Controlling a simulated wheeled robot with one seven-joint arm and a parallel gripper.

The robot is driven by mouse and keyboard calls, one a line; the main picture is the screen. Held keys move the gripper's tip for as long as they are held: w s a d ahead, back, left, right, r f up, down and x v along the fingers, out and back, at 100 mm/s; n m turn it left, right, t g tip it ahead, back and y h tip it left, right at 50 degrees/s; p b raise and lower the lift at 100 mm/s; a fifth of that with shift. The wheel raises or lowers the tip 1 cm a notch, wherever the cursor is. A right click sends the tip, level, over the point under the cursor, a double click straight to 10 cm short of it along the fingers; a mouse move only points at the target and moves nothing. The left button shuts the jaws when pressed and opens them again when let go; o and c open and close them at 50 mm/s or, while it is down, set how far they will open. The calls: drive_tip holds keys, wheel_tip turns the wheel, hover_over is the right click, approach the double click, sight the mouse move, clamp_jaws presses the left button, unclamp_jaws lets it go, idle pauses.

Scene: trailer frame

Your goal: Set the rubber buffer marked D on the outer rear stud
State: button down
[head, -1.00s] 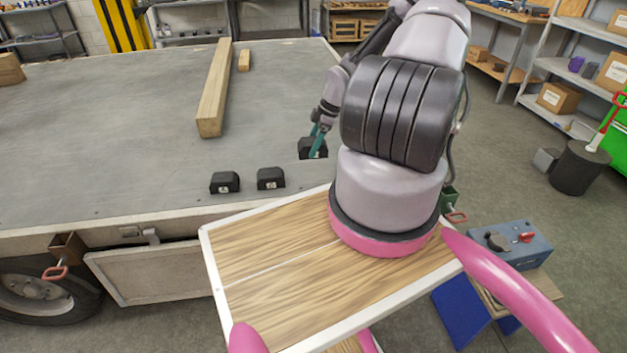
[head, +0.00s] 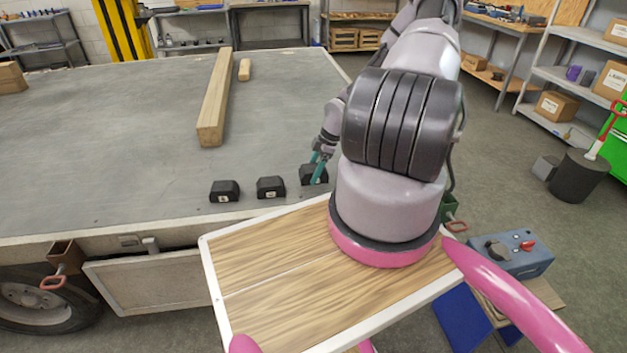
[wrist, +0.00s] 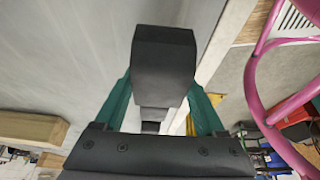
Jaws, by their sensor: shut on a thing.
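My gripper (head: 318,170) has teal fingers and is shut on a black rubber buffer (head: 312,176) near the trailer bed's (head: 130,135) front right corner. The held buffer is in line with two similar black buffers, a left one (head: 224,191) and a middle one (head: 271,187), each with a small pale mark too small to read. The wrist view shows the held buffer (wrist: 163,65) upright between both fingers, with dark blocks beyond it. I cannot tell whether the held buffer touches the bed. Its letter and any stud under it are hidden or not visible.
A long timber beam (head: 214,100) and a small wood piece (head: 244,70) lie farther back on the bed. A wood-topped tray with a white rim (head: 262,325) is close in front. A blue control box (head: 515,252) stands at right.

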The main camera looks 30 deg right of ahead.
drive_tip(key=shift+f, duration=1.75)
drive_tip(key=shift+f, duration=0.15)
unclamp_jaws()
drive_tip(key=shift+f, duration=0.1)
drive_tip(key=v, duration=1.1)
drive_tip(key=shift+w+a+r, duration=0.1)
drive_tip(key=shift+w+r, duration=0.15)
drive_tip(key=shift+w, duration=0.05)
drive_tip(key=s+a+r+m+h, duration=0.1)
drive_tip(key=s+r+m+h, duration=0.3)
drive_tip(key=r, duration=1)
drive_tip(key=a+r+m+h, duration=0.2)
drive_tip(key=r+m, duration=0.3)
drive_tip(key=r, duration=0.9)
drive_tip(key=s+a+r+m+t+y, duration=0.2)
drive_tip(key=s+a+r+m, duration=0.3)
drive_tip(key=r, duration=0.5)
drive_tip(key=s+a+r+m+t+y, duration=0.1)
drive_tip(key=s+a+r+m+t, duration=0.2)
drive_tip(key=s+a+r, duration=0.6)
drive_tip(key=shift+s+a+r+m+t+y, duration=0.15)
drive_tip(key=shift+s+r+m+t+y, duration=0.25)
drive_tip(key=shift+s+r+m, duration=0.45)
